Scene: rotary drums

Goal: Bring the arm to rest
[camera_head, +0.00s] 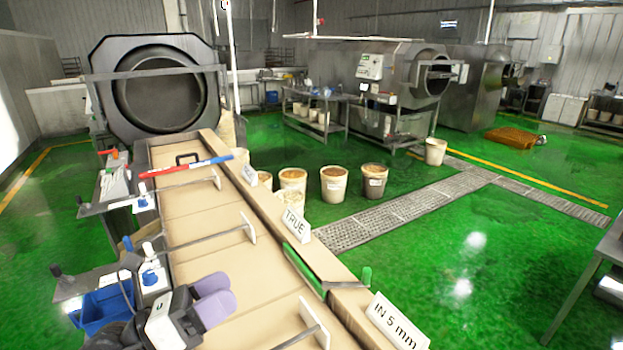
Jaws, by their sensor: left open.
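My left gripper (217,297) comes in from the lower left of the head view, dark with two purple finger pads. It is open, with nothing seen between the pads. It hangs over the near left part of a long tan bench top (205,210). A T-shaped tool (249,228) with a pale head lies further up the bench, apart from the gripper. Another pale-headed tool (314,322) lies to the gripper's right. My right gripper is not in view.
A blue bin (103,309) and small control knobs line the bench's left side. A red-blue bar (186,167) crosses its far end. A green-handled tool (303,268) and signs sit along its right edge. A large drum (160,100) stands behind; buckets (334,184) stand right.

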